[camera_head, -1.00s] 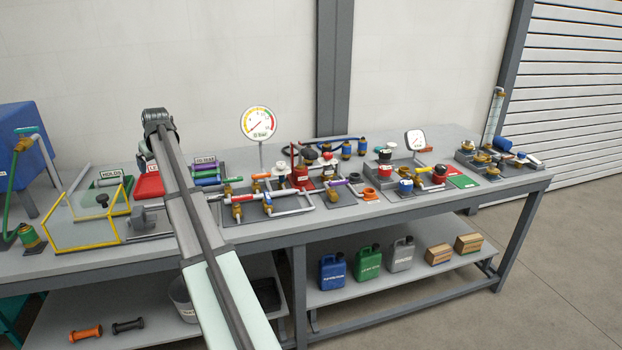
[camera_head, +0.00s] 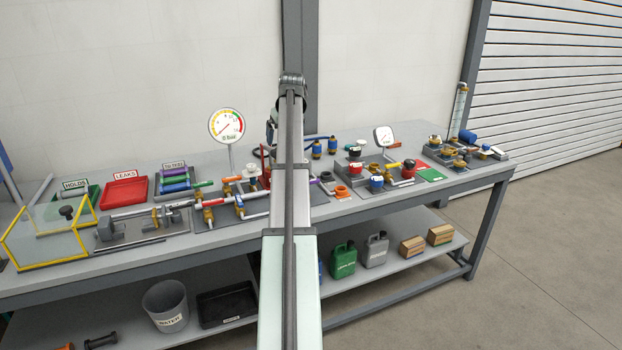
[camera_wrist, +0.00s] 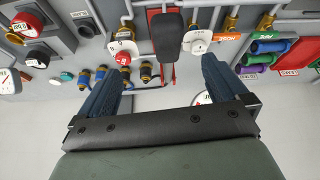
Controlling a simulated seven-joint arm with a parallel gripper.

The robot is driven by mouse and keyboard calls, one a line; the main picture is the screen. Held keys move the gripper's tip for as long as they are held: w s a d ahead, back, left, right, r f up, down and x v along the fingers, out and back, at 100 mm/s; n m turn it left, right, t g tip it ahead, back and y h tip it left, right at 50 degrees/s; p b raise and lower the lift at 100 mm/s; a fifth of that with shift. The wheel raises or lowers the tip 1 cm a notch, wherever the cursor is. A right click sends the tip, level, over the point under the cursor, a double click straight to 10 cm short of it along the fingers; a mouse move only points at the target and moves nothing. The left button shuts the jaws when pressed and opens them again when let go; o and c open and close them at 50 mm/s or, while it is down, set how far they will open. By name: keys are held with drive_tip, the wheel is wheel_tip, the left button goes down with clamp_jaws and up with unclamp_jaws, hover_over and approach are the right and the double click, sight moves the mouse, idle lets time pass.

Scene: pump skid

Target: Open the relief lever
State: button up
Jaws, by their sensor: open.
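My gripper (camera_wrist: 160,68) is open in the wrist view, its two dark blue fingers wide apart and nothing clasped. A black, rounded handle (camera_wrist: 169,38) shows between and beyond the fingertips, with red parts behind it. It looks like the relief lever, but no label on it is readable. It does not appear to touch either finger; its distance is hard to judge. In the head view my arm covers the middle of the pipework, hiding my fingers and most of the lever. A thin red upright part (camera_head: 263,163) shows just left of the arm.
Pipes and valves crowd the handle, with a white round tag or knob (camera_wrist: 197,42) at its right. A large gauge (camera_head: 227,126) stands left of my arm and a small gauge (camera_head: 384,136) right of it. A yellow-framed clear guard (camera_head: 45,236) stands at the bench's left.

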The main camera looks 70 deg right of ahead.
drive_tip(key=m, duration=0.1)
hover_over(311, 181)
drive_tip(key=s+a, duration=0.3)
drive_tip(key=a, duration=0.1)
wheel_tip(311, 181, down, 5)
drive_tip(key=x, duration=0.9)
drive_tip(key=s+x, duration=0.1)
drive_tip(key=x, duration=0.4)
drive_tip(key=shift+f, duration=0.2)
drive_tip(key=shift+c, duration=0.5)
drive_tip(key=shift+a, duration=0.1)
drive_tip(key=c, duration=0.8)
